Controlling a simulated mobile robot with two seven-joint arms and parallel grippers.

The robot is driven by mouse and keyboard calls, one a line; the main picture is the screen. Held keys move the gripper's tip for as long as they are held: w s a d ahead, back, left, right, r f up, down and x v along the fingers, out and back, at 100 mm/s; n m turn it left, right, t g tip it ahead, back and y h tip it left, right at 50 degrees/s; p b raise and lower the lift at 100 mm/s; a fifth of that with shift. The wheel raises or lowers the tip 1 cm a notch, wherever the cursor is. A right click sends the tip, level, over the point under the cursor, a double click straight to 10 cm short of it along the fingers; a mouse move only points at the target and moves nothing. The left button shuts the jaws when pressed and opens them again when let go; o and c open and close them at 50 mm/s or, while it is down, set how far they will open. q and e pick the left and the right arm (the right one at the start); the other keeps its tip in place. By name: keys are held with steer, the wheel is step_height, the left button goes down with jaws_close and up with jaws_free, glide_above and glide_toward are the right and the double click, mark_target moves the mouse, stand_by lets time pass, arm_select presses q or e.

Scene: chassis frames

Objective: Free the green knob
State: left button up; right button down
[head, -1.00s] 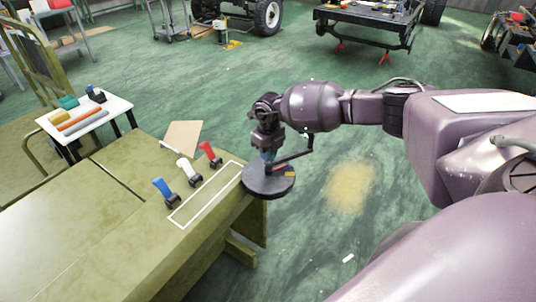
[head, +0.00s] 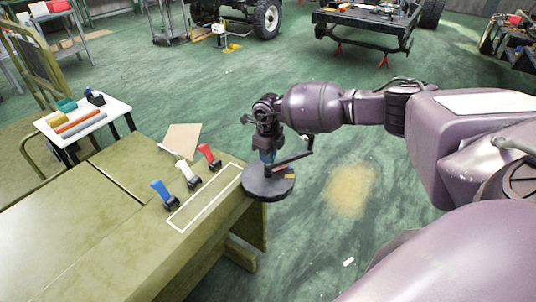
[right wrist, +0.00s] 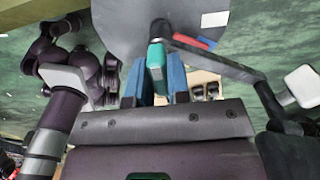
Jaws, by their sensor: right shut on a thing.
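The green knob (right wrist: 156,58) shows in the right wrist view between the two blue fingers of my right gripper (right wrist: 155,80). The gripper is shut on it. In the head view my right gripper (head: 267,156) points down over a round dark disc (head: 262,188) at the bench's right corner. The knob is hidden there by the gripper. A dark bar (head: 294,157) runs beside the gripper above the disc; it also shows in the right wrist view (right wrist: 215,62). My left gripper is not in view.
On the olive bench (head: 85,235) stand a blue (head: 162,191), a white (head: 186,173) and a red lever (head: 209,155), beside a white outlined rectangle (head: 205,197). A small white table (head: 88,128) with several items stands at left. Green floor is open to the right.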

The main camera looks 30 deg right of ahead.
steer(key=c, duration=1.1)
jaws_free()
steer(key=shift+r, duration=0.15)
step_height(320, 180, up, 11)
steer(key=shift+f, duration=0.2)
